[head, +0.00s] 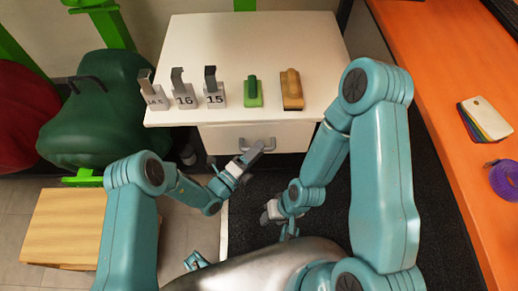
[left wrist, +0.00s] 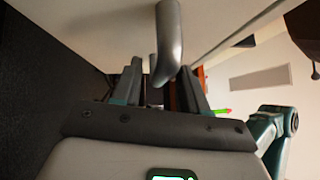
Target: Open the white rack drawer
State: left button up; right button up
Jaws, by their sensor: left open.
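The white rack drawer (head: 222,139) is under the white rack top (head: 225,40); its front looks closed. Its grey handle (head: 257,145) is at the middle of the front. My left gripper (head: 251,158) is open just in front of the handle, its fingertips overlapping it in the head view. In the left wrist view the handle (left wrist: 168,38) reaches down between the two open fingers (left wrist: 160,85); whether either finger touches it I cannot tell. My right gripper (head: 268,214) hangs lower, apart from the drawer, its jaws too small to read.
A wooden box (head: 62,225) stands lower left.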

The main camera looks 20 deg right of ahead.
pick_arm(q)
jog(key=shift+w+d+r, duration=0.1)
jog(key=shift+w+d, duration=0.2)
jog(key=shift+d, duration=0.3)
pick_arm(e)
jog(key=shift+a+f, duration=0.1)
pick_arm(q)
grip_shut()
jog(key=shift+s, duration=0.1)
pick_arm(e)
jog(key=shift+s, duration=0.15)
